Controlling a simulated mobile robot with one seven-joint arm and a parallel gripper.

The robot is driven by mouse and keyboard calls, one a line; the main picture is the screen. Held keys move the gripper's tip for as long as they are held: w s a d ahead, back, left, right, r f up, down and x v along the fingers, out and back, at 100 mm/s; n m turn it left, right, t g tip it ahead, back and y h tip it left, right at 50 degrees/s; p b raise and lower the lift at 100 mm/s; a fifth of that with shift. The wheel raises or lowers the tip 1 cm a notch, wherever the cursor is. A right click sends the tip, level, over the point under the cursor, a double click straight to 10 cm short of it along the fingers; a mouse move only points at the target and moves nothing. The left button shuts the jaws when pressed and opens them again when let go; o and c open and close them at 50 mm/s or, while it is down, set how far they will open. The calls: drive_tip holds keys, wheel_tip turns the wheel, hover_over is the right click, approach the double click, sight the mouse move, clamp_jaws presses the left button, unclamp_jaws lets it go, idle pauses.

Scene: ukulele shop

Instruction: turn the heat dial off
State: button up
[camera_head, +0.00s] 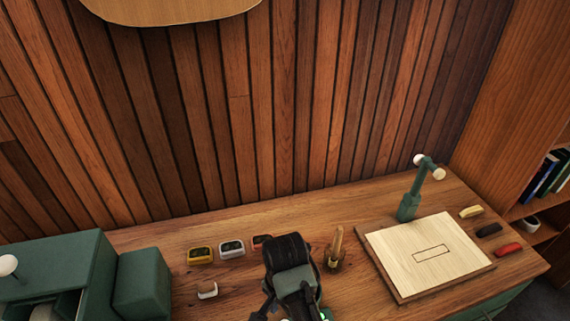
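I cannot pick out a marked heat dial in this view. A round cream knob (8,265) shows on the green cabinet (55,262) at the left edge; I cannot tell whether it is the dial. My gripper (292,298) is over the front middle of the wooden bench, dark and grey with small green lights. Its lower part is cut off by the bottom edge, and its fingertips are not clear. I see nothing held in it. It hides the bench behind it and part of a small orange device (261,241).
A yellow device (200,256), a white device (231,249) and a small cream-and-brown piece (207,290) lie left of my gripper. A wooden peg-like piece (336,246) stands close right. Further right are a pale board (400,249), a green stand (410,205) and coloured blocks.

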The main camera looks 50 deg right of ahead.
drive_tip(key=shift+f, duration=2.05)
clamp_jaws()
